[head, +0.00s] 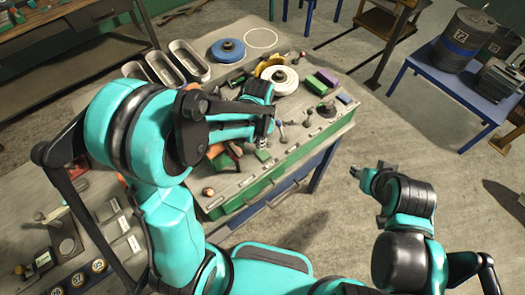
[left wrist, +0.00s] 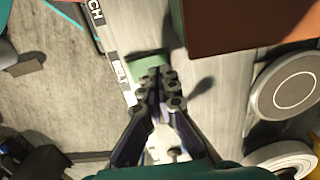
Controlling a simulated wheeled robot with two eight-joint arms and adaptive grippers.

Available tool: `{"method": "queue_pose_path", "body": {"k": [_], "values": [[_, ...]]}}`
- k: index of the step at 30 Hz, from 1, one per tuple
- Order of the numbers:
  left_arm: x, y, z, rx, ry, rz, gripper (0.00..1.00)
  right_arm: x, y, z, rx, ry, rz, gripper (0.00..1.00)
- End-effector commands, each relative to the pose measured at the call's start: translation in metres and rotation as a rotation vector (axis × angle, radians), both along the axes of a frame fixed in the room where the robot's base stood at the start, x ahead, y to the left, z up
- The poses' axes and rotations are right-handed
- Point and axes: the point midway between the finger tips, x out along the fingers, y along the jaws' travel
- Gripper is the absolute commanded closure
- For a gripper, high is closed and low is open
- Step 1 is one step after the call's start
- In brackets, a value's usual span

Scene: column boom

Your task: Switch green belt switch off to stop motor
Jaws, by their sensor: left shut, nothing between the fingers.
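The green belt switch shows as a green block (left wrist: 150,62) beside the BELT label (left wrist: 119,70) in the left wrist view. My left gripper (left wrist: 160,82) is shut and empty, its fingertips over the near part of the block and hiding some of it; I cannot tell whether they touch. In the head view my left gripper (head: 268,120) is above the bench panel, and a small green block (head: 263,156) lies near its front edge. My right gripper (head: 360,173) is away from the bench, over the floor; its finger state is unclear.
The bench (head: 262,190) has a green front. It carries a blue disc (head: 228,50), a white disc (head: 280,79), grey trays (head: 160,66), a green-purple block (head: 320,82) and several small levers. A large red-brown block (left wrist: 250,25) sits near the left gripper. A blue table (head: 450,93) with drums stands right.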

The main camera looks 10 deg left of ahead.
Motion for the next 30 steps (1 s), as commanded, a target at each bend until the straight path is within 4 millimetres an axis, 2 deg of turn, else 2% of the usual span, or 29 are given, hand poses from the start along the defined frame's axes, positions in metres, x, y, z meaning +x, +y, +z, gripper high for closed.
{"method": "queue_pose_path", "body": {"k": [1,16,30], "values": [[0.000,0.000,0.007,0.000,0.000,0.000,1.00,0.000,0.000,0.006,0.000,0.000,0.000,0.60],[0.000,0.000,0.049,0.000,0.000,0.000,1.00,0.000,0.000,0.035,0.000,0.000,0.000,0.60],[0.000,0.000,0.050,0.000,0.000,0.000,1.00,0.000,0.000,0.035,0.000,0.000,0.000,0.60]]}}
